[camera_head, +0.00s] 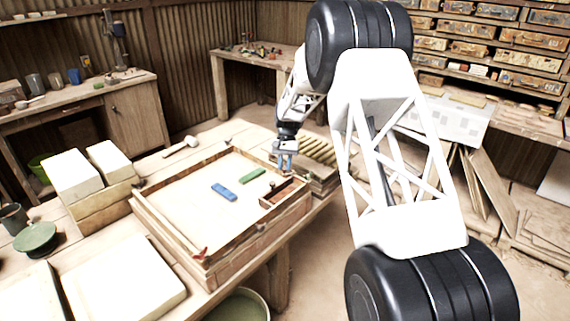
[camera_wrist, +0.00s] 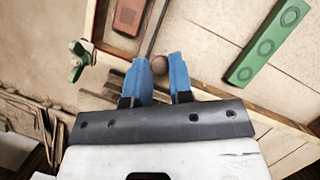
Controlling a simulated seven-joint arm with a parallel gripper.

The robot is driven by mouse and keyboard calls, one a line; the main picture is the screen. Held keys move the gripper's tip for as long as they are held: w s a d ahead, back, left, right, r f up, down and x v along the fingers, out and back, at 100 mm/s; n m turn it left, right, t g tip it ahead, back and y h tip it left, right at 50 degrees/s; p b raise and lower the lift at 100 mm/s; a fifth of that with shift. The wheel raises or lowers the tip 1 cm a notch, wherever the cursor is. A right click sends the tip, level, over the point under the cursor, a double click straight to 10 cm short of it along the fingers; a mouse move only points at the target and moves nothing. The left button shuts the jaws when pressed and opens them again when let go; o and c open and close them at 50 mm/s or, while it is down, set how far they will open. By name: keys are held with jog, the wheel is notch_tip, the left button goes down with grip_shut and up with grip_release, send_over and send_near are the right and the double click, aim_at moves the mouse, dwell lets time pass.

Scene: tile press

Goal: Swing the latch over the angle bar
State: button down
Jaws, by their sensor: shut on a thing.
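My gripper (camera_head: 286,164) is over the far right corner area of the wooden press frame (camera_head: 228,267). In the wrist view its blue fingers (camera_wrist: 159,74) are closed around a small round brown knob (camera_wrist: 159,64), which looks like the latch's handle. The rest of the latch is hidden or cannot be told apart. Wooden strips box off a corner compartment (camera_head: 279,194) beside the gripper; I cannot tell surely which strip is the angle bar. A reddish-brown block (camera_wrist: 128,16) lies inside this compartment. A green wing-shaped knob (camera_wrist: 77,60) sits left of the fingers.
A green bar (camera_head: 253,176) and a blue bar (camera_head: 223,192) lie on the pale bed inside the frame. A mallet (camera_head: 182,146) and pale blocks (camera_head: 75,174) are on the table to the left.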

jog(key=n, duration=0.2)
jog(key=s+n+h, duration=0.1)
jog(key=shift+n, duration=0.4)
jog(key=shift+s+d+n+h, duration=0.2)
jog(key=shift+n+h, duration=0.25)
jog(key=shift+n, duration=0.45)
jog(key=shift+s+d+n+h, duration=0.1)
jog(key=shift+s+n+h, duration=0.3)
jog(key=shift+n, duration=0.5)
jog(key=c, duration=1)
grip_release()
jog(key=shift+w+r, duration=0.15)
jog(key=shift+v, duration=3.75)
jog(key=shift+r, duration=0.1)
